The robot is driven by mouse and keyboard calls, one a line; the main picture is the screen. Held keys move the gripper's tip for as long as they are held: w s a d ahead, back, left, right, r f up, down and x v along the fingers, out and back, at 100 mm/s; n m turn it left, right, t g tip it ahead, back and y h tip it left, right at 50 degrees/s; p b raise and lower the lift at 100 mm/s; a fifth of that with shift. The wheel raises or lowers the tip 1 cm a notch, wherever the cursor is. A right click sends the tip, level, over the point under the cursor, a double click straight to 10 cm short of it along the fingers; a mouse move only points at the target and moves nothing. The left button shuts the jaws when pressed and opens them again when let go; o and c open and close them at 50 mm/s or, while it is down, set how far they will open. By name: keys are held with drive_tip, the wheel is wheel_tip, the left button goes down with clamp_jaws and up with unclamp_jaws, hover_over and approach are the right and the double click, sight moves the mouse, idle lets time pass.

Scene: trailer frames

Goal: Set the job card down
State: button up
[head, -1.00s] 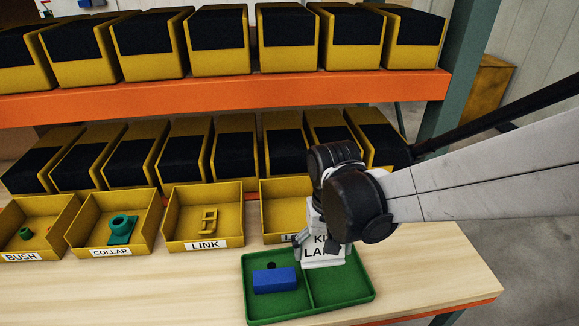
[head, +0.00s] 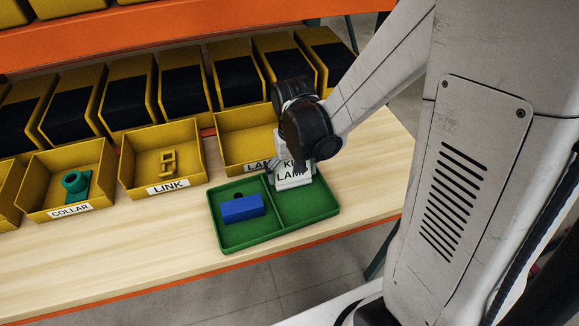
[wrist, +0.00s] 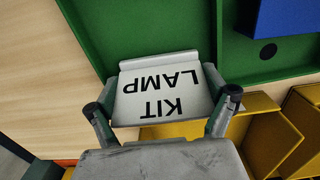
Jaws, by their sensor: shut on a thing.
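The job card (head: 291,184) is a small white piece lettered KIT LAMP. My gripper (head: 292,164) is shut on it. The card is at the back of the right compartment of the green tray (head: 246,243); I cannot tell whether it touches the tray. The wrist view shows the card (wrist: 158,88) between the two fingers of my gripper (wrist: 165,102), with the green tray (wrist: 95,35) beyond it. A blue block (head: 242,208) lies in the left compartment. The right compartment's front floor is bare.
Yellow bins stand behind the tray: COLLAR (head: 105,200) with a teal part, LINK (head: 192,178) with a yellow part, and one (head: 228,150) whose label is partly hidden by my gripper. Bare wooden bench (head: 130,255) lies left of the tray. An orange shelf (head: 120,38) runs above.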

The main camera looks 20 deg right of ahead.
drive_tip(key=shift+f, duration=0.2)
drive_tip(key=o, duration=1.1)
drive_tip(key=shift+c, duration=0.2)
drive_tip(key=shift+r, duration=0.2)
wheel_tip(320, 180, up, 12)
drive_tip(key=p, duration=0.2)
drive_tip(key=s+r+t, duration=0.7)
drive_tip(key=s+r, duration=0.2)
drive_tip(key=shift+s+n, duration=0.2)
drive_tip(key=shift+n, duration=0.2)
drive_tip(key=shift+f, duration=0.1)
